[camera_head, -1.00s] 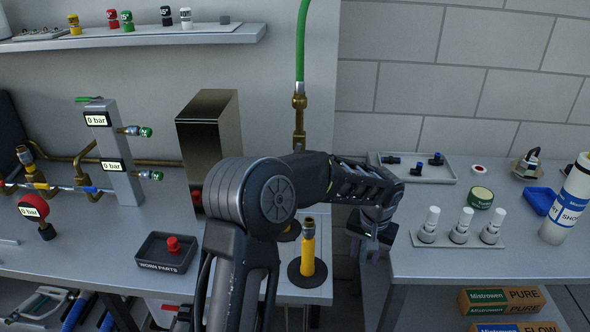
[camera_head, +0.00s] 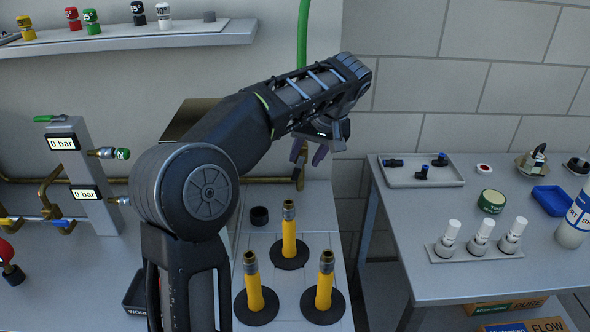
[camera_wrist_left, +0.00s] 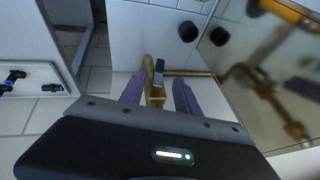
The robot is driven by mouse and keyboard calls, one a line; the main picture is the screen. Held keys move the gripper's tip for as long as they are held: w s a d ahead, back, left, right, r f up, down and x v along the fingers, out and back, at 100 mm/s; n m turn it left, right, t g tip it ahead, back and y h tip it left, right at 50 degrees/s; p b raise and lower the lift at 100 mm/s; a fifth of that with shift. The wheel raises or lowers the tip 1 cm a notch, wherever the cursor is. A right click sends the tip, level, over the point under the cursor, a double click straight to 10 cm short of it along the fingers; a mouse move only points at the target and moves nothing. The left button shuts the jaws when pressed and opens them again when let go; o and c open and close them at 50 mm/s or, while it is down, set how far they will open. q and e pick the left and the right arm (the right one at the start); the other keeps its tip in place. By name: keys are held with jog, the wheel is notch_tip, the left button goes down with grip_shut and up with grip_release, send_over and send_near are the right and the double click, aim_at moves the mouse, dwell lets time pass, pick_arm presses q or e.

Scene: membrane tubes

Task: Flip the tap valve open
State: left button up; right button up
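The tap valve is a brass fitting (camera_wrist_left: 155,96) with a dark grey lever (camera_wrist_left: 158,70), seen in the left wrist view on a brass pipe by the wall. My left gripper (camera_head: 312,152) is in front of the wall at the foot of the green hose (camera_head: 302,35), and it hides most of the tap in the head view. Its two purple fingers are apart with nothing held; in the left wrist view the gripper (camera_wrist_left: 158,98) has the lever between its fingers in the picture. Whether they touch the tap cannot be told. My right gripper is not in view.
Several yellow-sleeved tubes (camera_head: 289,240) stand upright on black bases below my arm. A gauge block (camera_head: 80,160) reading 0 bar is at left. A steel box (camera_head: 195,115) is behind my arm. The right table (camera_head: 400,235) holds a tray (camera_head: 440,176) and white-capped bottles.

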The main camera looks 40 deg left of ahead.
aim_at(297, 172)
pick_arm(q)
jog(key=shift+p+x, duration=0.4)
jog(key=shift+x, duration=3.6)
jog(key=shift+r, duration=0.1)
grip_shut()
